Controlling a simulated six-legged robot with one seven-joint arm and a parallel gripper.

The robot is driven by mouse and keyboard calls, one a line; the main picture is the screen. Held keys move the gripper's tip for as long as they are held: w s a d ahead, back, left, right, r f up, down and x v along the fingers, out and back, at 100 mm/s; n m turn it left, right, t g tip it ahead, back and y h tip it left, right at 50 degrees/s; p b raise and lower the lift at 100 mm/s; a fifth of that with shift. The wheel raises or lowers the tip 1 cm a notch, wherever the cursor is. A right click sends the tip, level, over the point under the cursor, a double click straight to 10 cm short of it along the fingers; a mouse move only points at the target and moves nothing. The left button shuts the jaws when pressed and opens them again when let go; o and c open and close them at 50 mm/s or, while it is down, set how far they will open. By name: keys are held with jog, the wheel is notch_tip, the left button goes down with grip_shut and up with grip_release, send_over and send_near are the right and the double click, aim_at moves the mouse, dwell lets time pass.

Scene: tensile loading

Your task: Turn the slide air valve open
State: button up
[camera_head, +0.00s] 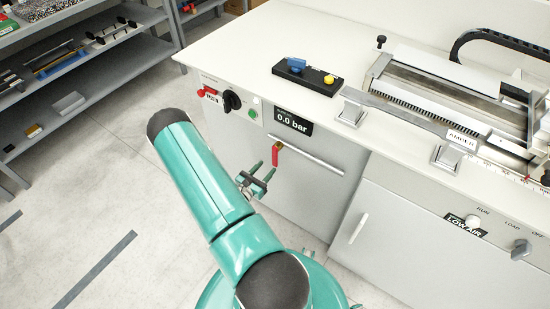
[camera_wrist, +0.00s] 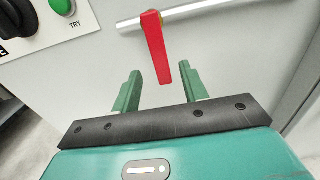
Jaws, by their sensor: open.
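The slide air valve shows as a red lever (camera_head: 276,154) on the front of the white cabinet, below the 0.0 bar display. In the wrist view the red lever (camera_wrist: 156,48) hangs down, slightly tilted, from a pale horizontal pipe (camera_wrist: 190,16). My gripper (camera_head: 261,173) is just below the lever in the head view. In the wrist view my gripper (camera_wrist: 160,80) is open, with one green finger on each side of the lever's lower end. I see no clear contact between the fingers and the lever.
The 0.0 bar display (camera_head: 292,121), a black knob (camera_head: 232,100) and a green TRY button (camera_wrist: 62,6) are on the panel above. A black box with blue and yellow parts (camera_head: 308,75) sits on the bench top. Shelves (camera_head: 80,65) stand at left; the floor between is clear.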

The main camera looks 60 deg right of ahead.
aim_at(274, 159)
jog(key=d, duration=0.4)
jog(key=s+d, duration=0.1)
jog(key=d, duration=0.2)
jog(key=shift+d, duration=0.1)
grip_shut()
